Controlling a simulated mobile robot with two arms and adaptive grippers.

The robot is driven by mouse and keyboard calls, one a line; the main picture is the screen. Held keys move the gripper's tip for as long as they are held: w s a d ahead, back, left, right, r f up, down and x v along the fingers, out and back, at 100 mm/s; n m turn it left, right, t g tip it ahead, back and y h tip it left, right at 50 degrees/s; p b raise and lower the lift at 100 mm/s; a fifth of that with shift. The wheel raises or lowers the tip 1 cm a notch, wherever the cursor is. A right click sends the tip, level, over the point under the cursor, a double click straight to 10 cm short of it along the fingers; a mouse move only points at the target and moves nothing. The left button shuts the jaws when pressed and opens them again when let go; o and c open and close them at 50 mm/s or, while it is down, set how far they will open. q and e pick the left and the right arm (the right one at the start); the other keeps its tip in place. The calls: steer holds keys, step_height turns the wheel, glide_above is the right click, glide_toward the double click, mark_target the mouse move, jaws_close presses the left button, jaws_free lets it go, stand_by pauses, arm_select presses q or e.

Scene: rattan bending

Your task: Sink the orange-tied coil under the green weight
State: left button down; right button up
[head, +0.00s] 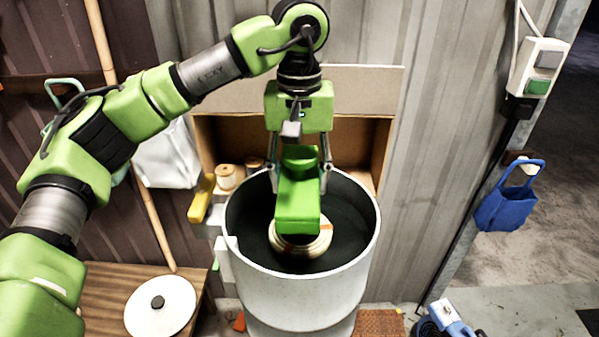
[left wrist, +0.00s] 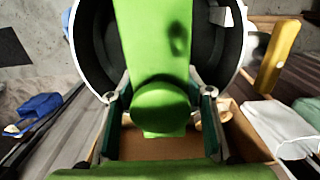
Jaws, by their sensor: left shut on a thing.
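My left gripper (head: 299,182) is shut on the green weight (head: 298,207), holding it by its rounded top end. The weight is a long green block, inside the mouth of the tall pale drum (head: 305,300). The pale coil (head: 287,247) is in the drum under the weight's lower end, partly hidden by it; an orange tie shows on its right side. I cannot tell whether weight and coil touch. In the left wrist view the weight (left wrist: 150,40) runs between the fingers and hides the coil. My right gripper is not in view.
A wooden table (head: 105,290) with a white round lid (head: 160,305) stands left of the drum. A yellow handle (head: 201,198) is at the drum's left rim. A wooden box (head: 340,150) with spools (head: 226,177) is behind. A blue bag (head: 508,205) hangs at right.

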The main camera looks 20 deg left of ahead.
arm_select(q)
step_height(320, 180, down, 10)
steer(key=b, duration=0.7)
steer(key=shift+d+f, duration=0.1)
steer(key=shift+f, duration=0.05)
